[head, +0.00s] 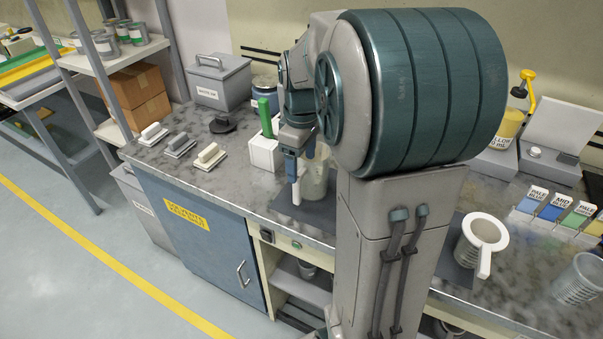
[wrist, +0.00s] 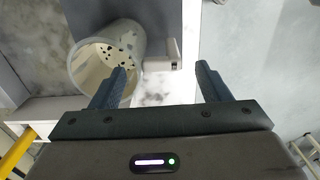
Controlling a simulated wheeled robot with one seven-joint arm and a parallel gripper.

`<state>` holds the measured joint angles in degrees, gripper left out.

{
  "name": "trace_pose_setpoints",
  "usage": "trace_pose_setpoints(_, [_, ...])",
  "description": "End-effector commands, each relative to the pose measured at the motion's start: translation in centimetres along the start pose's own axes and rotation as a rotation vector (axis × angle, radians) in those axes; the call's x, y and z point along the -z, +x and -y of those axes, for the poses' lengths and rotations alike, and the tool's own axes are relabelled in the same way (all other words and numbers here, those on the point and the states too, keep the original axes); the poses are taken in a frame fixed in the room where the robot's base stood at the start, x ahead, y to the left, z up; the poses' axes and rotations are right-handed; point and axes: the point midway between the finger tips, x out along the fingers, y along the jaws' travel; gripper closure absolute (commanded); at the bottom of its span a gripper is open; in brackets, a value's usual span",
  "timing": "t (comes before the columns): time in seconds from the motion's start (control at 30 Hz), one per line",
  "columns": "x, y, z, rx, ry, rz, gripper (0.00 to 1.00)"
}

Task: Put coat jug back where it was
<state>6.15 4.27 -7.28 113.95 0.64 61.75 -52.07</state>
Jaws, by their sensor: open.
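A translucent jug (head: 314,178) with a pale handle stands on a dark mat on the bench, partly hidden behind my arm. It also shows in the wrist view (wrist: 105,62), with dark specks inside and its pale handle (wrist: 166,54) sticking out to the right. My gripper (head: 293,168) is at this jug's handle side. In the wrist view my gripper (wrist: 163,78) is open, and the handle appears between and just beyond the fingertips; contact is not clear. A second jug, white-rimmed with a handle (head: 483,238), stands on another dark mat to the right. No label marks either as the coat jug.
A white block with a green-handled tool (head: 264,150) stands left of the jug. A clear cup (head: 578,280) and colour cards (head: 556,208) are at right.

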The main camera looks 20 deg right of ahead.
Motion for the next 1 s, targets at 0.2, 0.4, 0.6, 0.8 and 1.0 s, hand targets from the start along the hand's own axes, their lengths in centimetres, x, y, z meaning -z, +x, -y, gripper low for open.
trace_pose_setpoints(0.2, [0.0,-4.4,-0.1,-0.003,0.0,-0.002,0.3])
trace_pose_setpoints(0.4, [0.0,-6.3,0.1,-0.002,0.002,-0.001,0.3])
trace_pose_setpoints(0.6, [-0.9,-6.2,3.6,-0.027,0.119,-0.04,0.3])
trace_pose_setpoints(0.8, [-3.1,-4.2,10.3,-0.069,0.378,-0.134,0.3])
trace_pose_setpoints(1.0, [-5.4,-1.6,14.8,-0.084,0.588,-0.214,0.3])
